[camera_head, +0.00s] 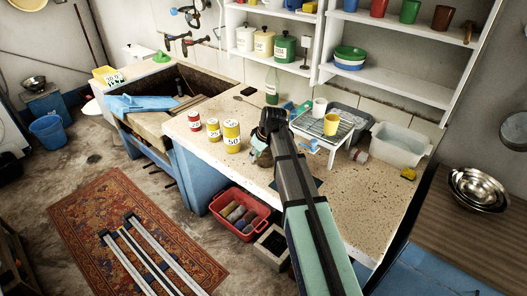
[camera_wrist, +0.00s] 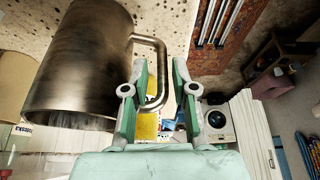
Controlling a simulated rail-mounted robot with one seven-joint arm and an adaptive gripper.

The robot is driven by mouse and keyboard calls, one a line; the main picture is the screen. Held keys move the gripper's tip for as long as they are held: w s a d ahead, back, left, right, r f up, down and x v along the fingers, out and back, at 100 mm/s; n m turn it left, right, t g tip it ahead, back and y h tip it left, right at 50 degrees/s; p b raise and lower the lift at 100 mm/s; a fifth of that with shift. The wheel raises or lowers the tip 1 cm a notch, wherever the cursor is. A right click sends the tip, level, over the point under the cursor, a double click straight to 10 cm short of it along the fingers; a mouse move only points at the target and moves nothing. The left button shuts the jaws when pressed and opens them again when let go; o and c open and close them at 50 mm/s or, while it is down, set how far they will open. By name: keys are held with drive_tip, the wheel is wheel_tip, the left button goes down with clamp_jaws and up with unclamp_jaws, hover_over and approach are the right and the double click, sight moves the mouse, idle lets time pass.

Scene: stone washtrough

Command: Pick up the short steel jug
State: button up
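The steel jug (camera_wrist: 78,62) is large at the left of the wrist view, a dull, brownish metal cylinder with a bent bar handle (camera_wrist: 161,65) on its right side. My gripper (camera_wrist: 158,68) has its two fingers apart, with the handle showing between them. A gap seems to show beside the handle, though firm contact is hard to judge.
On the speckled counter (camera_head: 355,205), a yellow-banded canister (camera_head: 232,137) and smaller canisters stand left of my arm. A white rack (camera_head: 322,124) with cups, a clear tub (camera_head: 400,146) and a lying jar (camera_head: 358,155) are to the right. A green bottle (camera_head: 272,82) stands behind.

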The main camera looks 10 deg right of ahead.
sight(253, 163)
drive_tip(key=shift+p+x, duration=0.45)
drive_tip(key=shift+x, duration=1.3)
drive_tip(key=shift+s, duration=0.1)
clamp_jaws()
drive_tip(key=shift+r, duration=0.1)
